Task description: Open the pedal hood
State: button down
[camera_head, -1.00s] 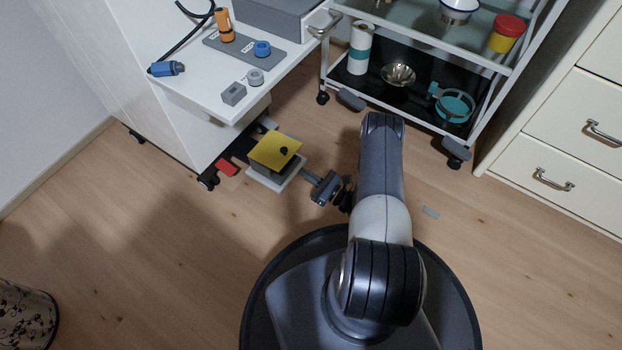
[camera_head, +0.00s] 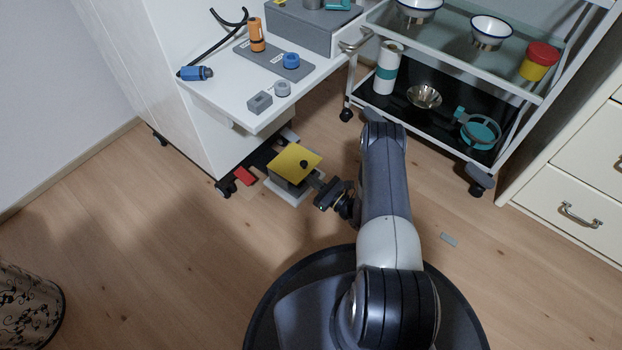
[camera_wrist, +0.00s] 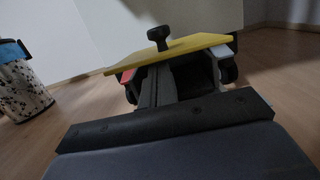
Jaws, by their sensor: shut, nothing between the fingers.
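The pedal hood (camera_head: 295,158) is a yellow plate with a black knob (camera_head: 304,164) on top, over a grey box on a pale base (camera_head: 287,193) on the floor. My gripper (camera_head: 313,182) is shut and empty, low at the box's right side, close to the hood's near edge. In the wrist view the hood (camera_wrist: 190,48) is ahead and above, its plate slanting across the picture. The shut fingers (camera_wrist: 158,84) point under its near edge. Whether they touch the hood or the box, I cannot tell.
A red pedal (camera_head: 244,176) lies left of the box, beside a caster of the white couch unit (camera_head: 200,130). A wheeled trolley (camera_head: 440,140) stands behind right and a drawer cabinet (camera_head: 575,190) at the far right.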

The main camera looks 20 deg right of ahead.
jog(key=shift+r+g+h+p, duration=0.3)
jog(key=shift+r+g+p, duration=0.1)
jog(key=shift+r+p, duration=0.05)
jog(key=shift+r, duration=0.15)
